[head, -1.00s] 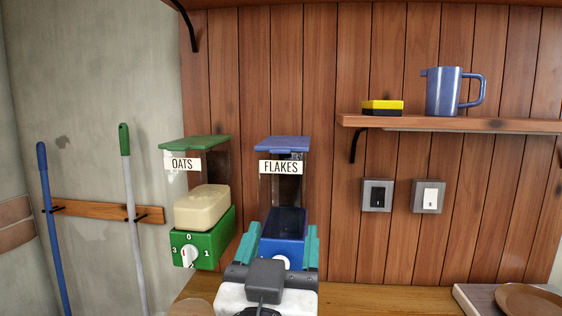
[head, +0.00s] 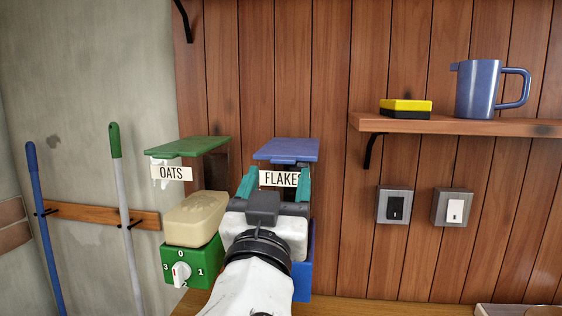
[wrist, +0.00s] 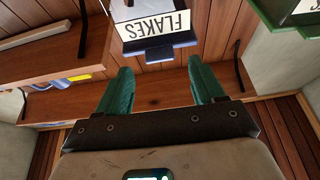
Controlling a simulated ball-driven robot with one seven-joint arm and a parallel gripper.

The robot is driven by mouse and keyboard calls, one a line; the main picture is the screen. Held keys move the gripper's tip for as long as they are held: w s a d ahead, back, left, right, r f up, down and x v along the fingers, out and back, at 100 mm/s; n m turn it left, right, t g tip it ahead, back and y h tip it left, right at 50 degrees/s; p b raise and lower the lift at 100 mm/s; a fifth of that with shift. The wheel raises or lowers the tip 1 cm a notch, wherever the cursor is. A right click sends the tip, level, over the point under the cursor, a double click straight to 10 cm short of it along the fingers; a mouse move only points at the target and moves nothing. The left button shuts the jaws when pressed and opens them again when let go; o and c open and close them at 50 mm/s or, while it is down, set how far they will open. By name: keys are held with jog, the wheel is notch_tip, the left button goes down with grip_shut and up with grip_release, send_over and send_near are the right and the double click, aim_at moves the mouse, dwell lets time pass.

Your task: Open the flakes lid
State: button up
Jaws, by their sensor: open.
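The flakes dispenser is on the wood wall, with a flat blue lid (head: 287,149) on top that looks shut. Its white FLAKES label (head: 279,179) sits just below the lid, and its blue base (head: 303,272) is mostly hidden behind my arm. In the wrist view the label (wrist: 157,26) and the blue lid edge (wrist: 158,46) appear upside down, beyond the fingertips. My gripper (head: 275,180) has teal fingers, open and empty, in front of the dispenser and a little below the lid. The fingers also show apart in the wrist view (wrist: 157,72). I cannot tell if they touch the dispenser.
The oats dispenser (head: 189,252), green with a dial, stands close on the left. A shelf (head: 460,126) on the right holds a blue pitcher (head: 478,90) and a yellow-black block (head: 405,109). Two wall switches (head: 394,205) are below it. The wall between dispenser and switches is clear.

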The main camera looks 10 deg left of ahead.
aim_at(282, 164)
jog(key=shift+p+x, duration=0.3)
jog(key=shift+x, duration=1.5)
jog(key=shift+c, duration=0.4)
grip_shut()
